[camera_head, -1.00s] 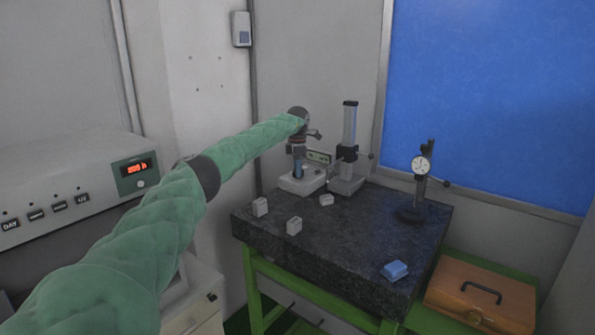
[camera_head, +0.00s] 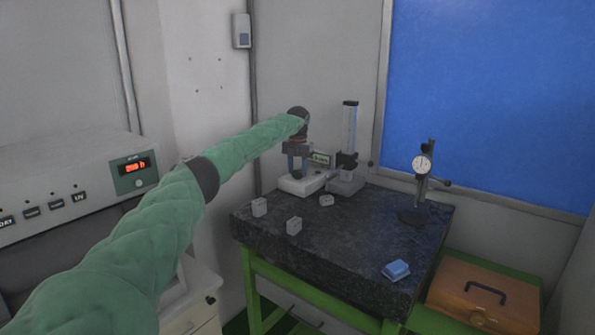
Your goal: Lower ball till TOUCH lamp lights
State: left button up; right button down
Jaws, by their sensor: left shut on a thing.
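My left gripper (camera_head: 296,149) points down over the white base (camera_head: 301,184) of a small instrument on the dark stone table. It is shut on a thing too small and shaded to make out. A stand (camera_head: 350,128) with a pale upright column and a dark sliding carriage (camera_head: 347,161) is just to the right. A small light plate (camera_head: 320,159) shows between the gripper and this stand. I cannot make out the ball or a lit TOUCH lamp. My right gripper is out of view.
A wooden case (camera_head: 480,293) is lower right. The table's middle is clear.

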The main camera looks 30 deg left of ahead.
pick_arm(q)
jog(key=shift+r+n, duration=0.1)
jog(key=shift+n, duration=2)
jog(key=shift+n+b, duration=0.3)
jog(key=shift+n, duration=0.1)
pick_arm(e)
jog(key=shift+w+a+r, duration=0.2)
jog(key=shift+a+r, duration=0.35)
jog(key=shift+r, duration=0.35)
pick_arm(q)
jog(key=shift+r, duration=0.1)
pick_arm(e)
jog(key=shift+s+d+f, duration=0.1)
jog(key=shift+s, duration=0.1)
pick_arm(q)
jog(key=o, duration=0.9)
jog(key=shift+w, duration=0.1)
jog(key=shift+o, duration=0.4)
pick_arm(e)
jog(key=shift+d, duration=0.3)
